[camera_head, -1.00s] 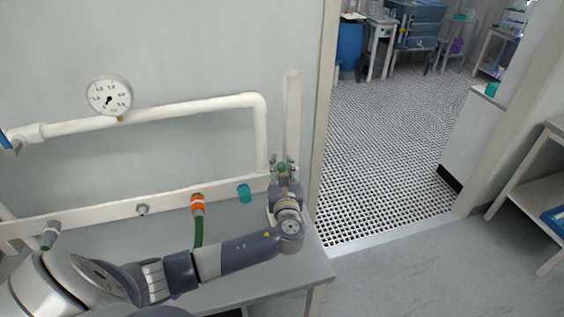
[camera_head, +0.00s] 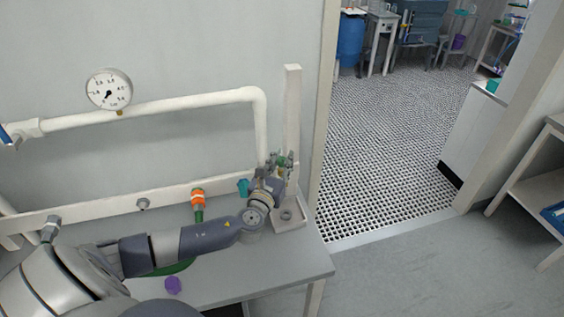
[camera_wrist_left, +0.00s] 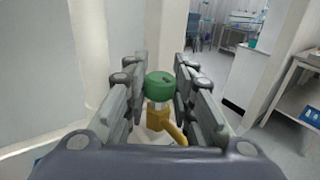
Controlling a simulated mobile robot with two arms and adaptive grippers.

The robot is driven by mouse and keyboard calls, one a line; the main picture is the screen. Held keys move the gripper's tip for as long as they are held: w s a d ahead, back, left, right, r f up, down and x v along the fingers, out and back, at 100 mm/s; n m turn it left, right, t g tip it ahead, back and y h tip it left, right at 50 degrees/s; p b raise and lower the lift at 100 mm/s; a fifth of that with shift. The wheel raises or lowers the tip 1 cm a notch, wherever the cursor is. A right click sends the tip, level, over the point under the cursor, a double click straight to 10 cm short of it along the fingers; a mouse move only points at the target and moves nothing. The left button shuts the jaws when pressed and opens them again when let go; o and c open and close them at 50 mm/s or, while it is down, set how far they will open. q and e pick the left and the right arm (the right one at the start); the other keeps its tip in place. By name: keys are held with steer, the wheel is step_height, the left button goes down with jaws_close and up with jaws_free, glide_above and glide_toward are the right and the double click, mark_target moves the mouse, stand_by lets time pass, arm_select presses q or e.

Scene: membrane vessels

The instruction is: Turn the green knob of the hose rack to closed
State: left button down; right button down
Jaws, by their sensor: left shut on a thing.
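The green knob (camera_wrist_left: 160,86) sits between the two fingers in the left wrist view, on top of a brass valve (camera_wrist_left: 158,117). The knob also shows small in the head view (camera_head: 282,161), beside the upright white post near the bench's right end. My left gripper (camera_head: 281,167) is shut on the green knob, its fingers on either side. The fingers partly hide the knob and valve in the head view. My right gripper is in neither view.
A white pipe (camera_head: 180,104) with a round gauge (camera_head: 109,90) runs along the wall. The rail below carries an orange fitting (camera_head: 198,196) with a green hose, and a teal fitting (camera_head: 243,187). A purple thing (camera_head: 173,285) lies on the grey bench (camera_head: 270,267). The doorway is right.

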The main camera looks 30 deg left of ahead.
arm_select(q)
steer(key=shift+r, duration=0.1)
steer(key=c, duration=1.4)
jaws_free()
steer(key=shift+o, duration=0.3)
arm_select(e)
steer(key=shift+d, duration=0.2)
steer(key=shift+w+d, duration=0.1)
arm_select(q)
steer(key=v, duration=1.2)
